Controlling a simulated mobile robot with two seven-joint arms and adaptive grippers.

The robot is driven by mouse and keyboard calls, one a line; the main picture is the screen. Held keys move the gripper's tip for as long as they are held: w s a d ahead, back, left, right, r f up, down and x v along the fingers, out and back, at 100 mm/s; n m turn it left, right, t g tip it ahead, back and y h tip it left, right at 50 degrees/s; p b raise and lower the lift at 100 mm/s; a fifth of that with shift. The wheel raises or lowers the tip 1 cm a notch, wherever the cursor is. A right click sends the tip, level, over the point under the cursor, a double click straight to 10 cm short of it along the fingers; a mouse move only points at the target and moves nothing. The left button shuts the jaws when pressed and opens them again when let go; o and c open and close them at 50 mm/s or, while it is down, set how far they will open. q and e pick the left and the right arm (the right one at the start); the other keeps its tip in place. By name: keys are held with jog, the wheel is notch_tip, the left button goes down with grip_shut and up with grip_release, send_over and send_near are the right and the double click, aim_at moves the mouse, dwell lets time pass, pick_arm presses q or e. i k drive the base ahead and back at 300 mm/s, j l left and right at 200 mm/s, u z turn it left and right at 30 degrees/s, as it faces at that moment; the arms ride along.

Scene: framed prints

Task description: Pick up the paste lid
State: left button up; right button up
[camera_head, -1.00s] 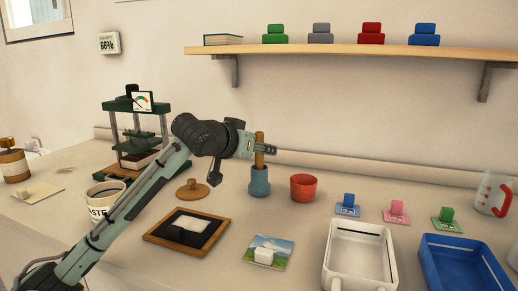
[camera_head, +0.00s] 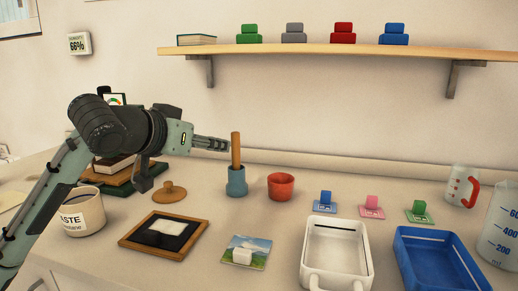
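The paste lid (camera_head: 170,192) is a round tan wooden disc with a small knob. It lies on the counter right of the paste pot (camera_head: 82,213), a white pot with dark contents and "PASTE" on its side. The pot is uncovered. My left gripper (camera_head: 222,143) points right, above and to the right of the lid, close to the wooden handle that stands in the teal cup (camera_head: 236,182). It is seen edge-on, so its opening is unclear; it is apart from the lid. My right gripper does not show.
A dark framed board (camera_head: 163,235) lies in front of the lid, with a landscape print (camera_head: 243,252) to its right. A red cup (camera_head: 281,187), a white tray (camera_head: 336,246) and a blue tray (camera_head: 440,262) stand further right. My arm partly hides the green press behind.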

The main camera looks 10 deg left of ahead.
aim_at(170, 194)
jog(key=k+j, duration=0.15)
jog(key=k, duration=0.35)
jog(key=k+j, duration=0.15)
jog(key=k, duration=0.35)
